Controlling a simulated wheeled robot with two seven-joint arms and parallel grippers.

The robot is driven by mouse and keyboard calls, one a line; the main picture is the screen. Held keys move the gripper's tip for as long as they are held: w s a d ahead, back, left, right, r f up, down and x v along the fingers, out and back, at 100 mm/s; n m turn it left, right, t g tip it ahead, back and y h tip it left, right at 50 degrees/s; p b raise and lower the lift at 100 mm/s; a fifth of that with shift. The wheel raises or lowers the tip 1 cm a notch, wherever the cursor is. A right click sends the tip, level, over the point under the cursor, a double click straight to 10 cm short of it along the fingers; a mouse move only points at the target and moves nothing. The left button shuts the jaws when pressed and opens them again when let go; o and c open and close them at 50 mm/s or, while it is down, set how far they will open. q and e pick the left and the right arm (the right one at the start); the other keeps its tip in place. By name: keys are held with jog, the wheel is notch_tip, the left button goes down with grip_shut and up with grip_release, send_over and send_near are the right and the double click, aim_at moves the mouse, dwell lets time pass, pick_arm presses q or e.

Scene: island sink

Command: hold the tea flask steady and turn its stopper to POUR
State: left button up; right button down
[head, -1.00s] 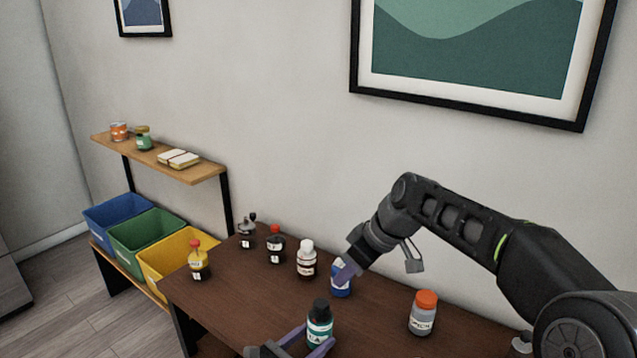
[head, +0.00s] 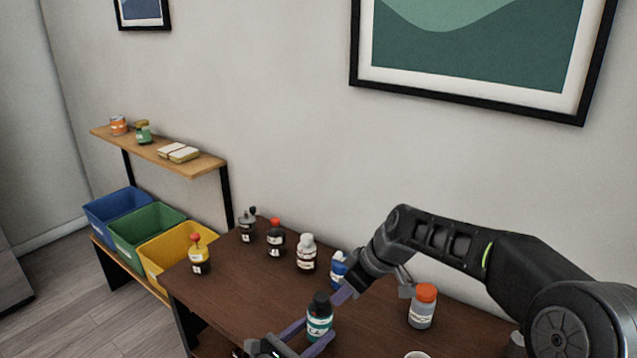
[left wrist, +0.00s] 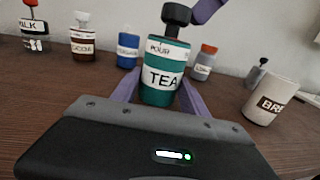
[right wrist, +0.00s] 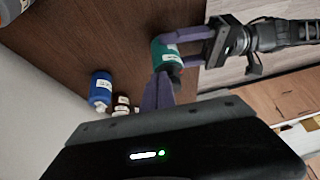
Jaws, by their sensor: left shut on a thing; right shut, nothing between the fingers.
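The teal tea flask (head: 319,324), labelled TEA, stands upright near the front of the brown table. Its black stopper (head: 320,300) also shows on top in the left wrist view (left wrist: 176,15). The word POUR (left wrist: 168,48) is on a white band at the flask's upper part. My left gripper (head: 312,341) is shut around the flask's body, one purple finger on each side. My right gripper (head: 342,294) is shut and empty, its fingertips just right of the stopper; I cannot tell whether they touch it. The right wrist view shows the flask (right wrist: 160,53) beyond the right fingers.
A blue bottle (head: 338,270) stands behind the right gripper, and an orange-capped bottle (head: 422,307) to the right. Several other bottles line the table's back left. A pale mug (left wrist: 268,100) stands right of the flask in the left wrist view. Coloured bins (head: 175,255) are at the left.

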jog(key=shift+a, duration=0.55)
dwell(0.8)
jog(key=shift+s+a+r, duration=0.1)
jog(key=shift+s, duration=0.15)
jog(key=shift+s+a, duration=0.15)
jog(key=shift+s, duration=0.1)
jog(key=shift+s+a, duration=0.3)
jog(key=shift+a, duration=0.1)
dwell(0.4)
jog(key=shift+s+d, duration=0.1)
jog(key=shift+s, duration=0.05)
jog(key=shift+s+d, duration=0.2)
jog(key=shift+s, duration=0.05)
dwell(0.4)
